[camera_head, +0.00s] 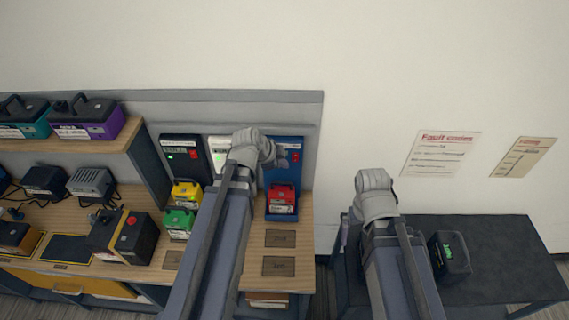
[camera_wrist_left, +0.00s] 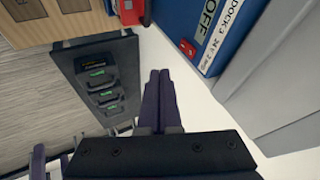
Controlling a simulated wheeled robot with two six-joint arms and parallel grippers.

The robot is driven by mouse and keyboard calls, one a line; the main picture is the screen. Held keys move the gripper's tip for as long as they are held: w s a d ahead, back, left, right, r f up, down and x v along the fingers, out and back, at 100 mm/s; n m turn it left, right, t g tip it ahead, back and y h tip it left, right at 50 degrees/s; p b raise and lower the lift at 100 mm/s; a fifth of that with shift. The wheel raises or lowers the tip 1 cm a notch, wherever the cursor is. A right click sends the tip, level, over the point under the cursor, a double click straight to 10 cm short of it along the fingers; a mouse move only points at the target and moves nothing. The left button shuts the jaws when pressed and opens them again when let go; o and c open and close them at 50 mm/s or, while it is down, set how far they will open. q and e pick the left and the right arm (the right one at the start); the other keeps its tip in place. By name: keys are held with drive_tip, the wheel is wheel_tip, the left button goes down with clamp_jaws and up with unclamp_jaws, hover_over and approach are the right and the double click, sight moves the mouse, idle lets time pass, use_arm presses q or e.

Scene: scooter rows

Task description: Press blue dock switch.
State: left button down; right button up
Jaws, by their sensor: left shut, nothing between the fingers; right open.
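The blue dock (camera_head: 284,158) stands upright against the back panel at the right end of the bench, with a red battery (camera_head: 282,200) at its foot. In the left wrist view the blue dock (camera_wrist_left: 227,22) shows a label reading "OFF" and "DOCK 3", and a small red switch (camera_wrist_left: 187,48) near its edge. My left gripper (camera_head: 278,155) is in front of the blue dock in the head view. Its closed, empty fingers (camera_wrist_left: 159,98) are apart from the switch in the wrist view. My right gripper (camera_head: 372,182) is over the dark side table, its fingers mostly hidden.
A black dock (camera_head: 184,157) and a white dock (camera_head: 219,152) stand left of the blue one. Yellow (camera_head: 186,193) and green (camera_head: 179,222) batteries sit before them. The dark side table (camera_head: 500,255) holds a black case (camera_head: 449,257).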

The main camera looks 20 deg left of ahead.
sight(293, 160)
use_arm(q)
drive_tip(key=w+f+b, duration=0.2)
drive_tip(key=w, duration=0.1)
drive_tip(key=w+f+b, duration=0.2)
drive_tip(key=f+b, duration=0.1)
drive_tip(key=w+f+b, duration=0.2)
drive_tip(key=w+f, duration=0.1)
drive_tip(key=shift+w+d, duration=0.3)
drive_tip(key=shift+w+b, duration=0.15)
drive_tip(key=shift+b, duration=0.15)
